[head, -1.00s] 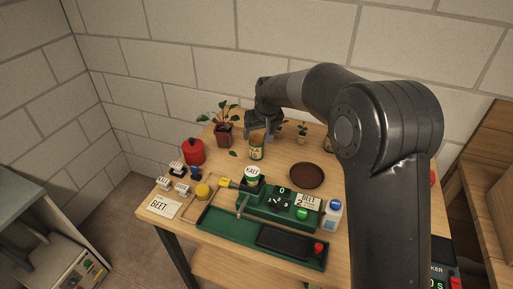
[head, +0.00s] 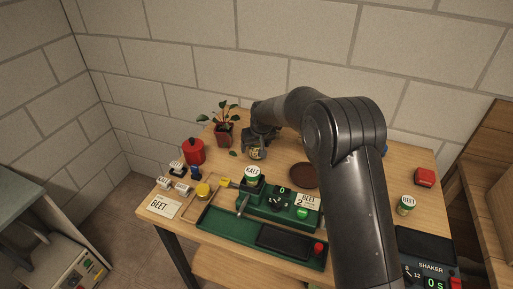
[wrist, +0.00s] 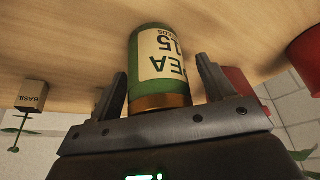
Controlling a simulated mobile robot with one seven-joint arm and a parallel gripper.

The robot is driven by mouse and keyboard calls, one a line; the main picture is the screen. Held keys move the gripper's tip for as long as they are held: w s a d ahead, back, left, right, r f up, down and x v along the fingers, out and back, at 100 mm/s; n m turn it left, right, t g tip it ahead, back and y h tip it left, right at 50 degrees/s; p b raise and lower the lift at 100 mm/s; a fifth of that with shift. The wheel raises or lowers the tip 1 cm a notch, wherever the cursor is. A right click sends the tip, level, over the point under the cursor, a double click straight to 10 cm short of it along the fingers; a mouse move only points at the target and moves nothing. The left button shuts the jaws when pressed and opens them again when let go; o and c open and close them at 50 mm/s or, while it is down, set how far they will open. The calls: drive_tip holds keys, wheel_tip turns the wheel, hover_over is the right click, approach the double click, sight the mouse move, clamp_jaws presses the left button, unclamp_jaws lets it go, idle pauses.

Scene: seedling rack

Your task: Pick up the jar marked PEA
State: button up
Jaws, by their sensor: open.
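The jar marked PEA (wrist: 157,65) is green with a cream label and an orange-brown end. In the wrist view it lies between the two fingers of my gripper (wrist: 161,75), which are open on either side of it. A gap shows beside the jar at both fingers. In the head view the PEA jar (head: 256,154) stands on the table, its upper part hidden by my gripper (head: 258,146).
A potted plant (head: 224,129) and a red canister (head: 193,152) stand left of the jar. A KALE jar (head: 252,174) is on the green machine (head: 280,205) in front. A brown dish (head: 303,175) lies to the right, a BEET jar (head: 407,205) farther right.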

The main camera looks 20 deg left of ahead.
drive_tip(key=c, duration=1)
drive_tip(key=shift+c, duration=0.6)
drive_tip(key=shift+r, duration=0.2)
